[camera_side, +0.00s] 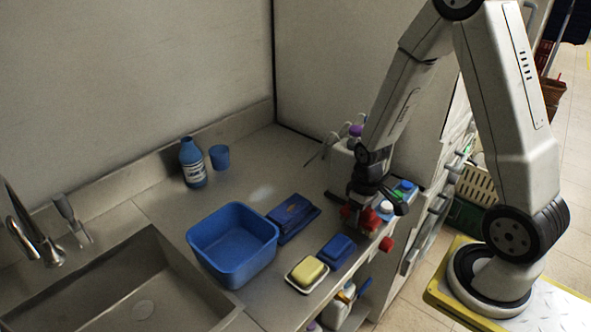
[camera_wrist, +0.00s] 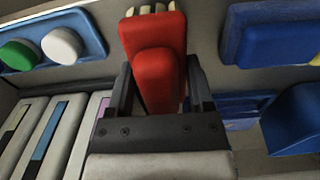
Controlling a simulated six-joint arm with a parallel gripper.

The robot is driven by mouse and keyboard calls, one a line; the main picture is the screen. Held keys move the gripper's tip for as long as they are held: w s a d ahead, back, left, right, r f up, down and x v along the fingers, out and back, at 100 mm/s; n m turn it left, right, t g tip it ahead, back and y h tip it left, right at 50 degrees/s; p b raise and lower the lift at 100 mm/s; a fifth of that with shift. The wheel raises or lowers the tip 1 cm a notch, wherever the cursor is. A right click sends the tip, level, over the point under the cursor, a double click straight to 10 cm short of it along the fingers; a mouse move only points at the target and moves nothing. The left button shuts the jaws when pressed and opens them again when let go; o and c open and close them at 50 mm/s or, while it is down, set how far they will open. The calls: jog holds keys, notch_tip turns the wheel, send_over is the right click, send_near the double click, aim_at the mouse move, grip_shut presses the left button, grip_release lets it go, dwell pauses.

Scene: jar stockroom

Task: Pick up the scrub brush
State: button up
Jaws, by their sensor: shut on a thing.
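The scrub brush (camera_wrist: 158,80) has a red body with pale cream bristles at its far end in the wrist view. My gripper (camera_wrist: 161,90) has one dark finger on each side of the red body and is shut on it. In the side view my gripper (camera_side: 372,203) is at the right end of the counter, with red parts of the brush (camera_side: 365,219) showing below it. My gripper and wrist hide part of the brush there. I cannot tell whether the brush touches the counter.
A blue tray (camera_wrist: 82,20) holds green and white round items beside the brush. A blue block (camera_side: 336,250) and a yellow sponge (camera_side: 308,270) lie near the front edge. A blue basin (camera_side: 232,250) stands by the sink. A red piece (camera_side: 387,244) is at the counter's edge.

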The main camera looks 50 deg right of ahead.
notch_tip(320, 180, up, 17)
dwell(0.8)
dwell(0.4)
jog(key=o, duration=0.5)
jog(key=shift+c, duration=1.3)
jog(key=a+f+n, duration=0.4)
jog(key=a, duration=0.5)
jog(key=a+f+n, duration=0.4)
jog(key=a+n, duration=0.1)
jog(key=a, duration=0.5)
jog(key=shift+w, duration=0.3)
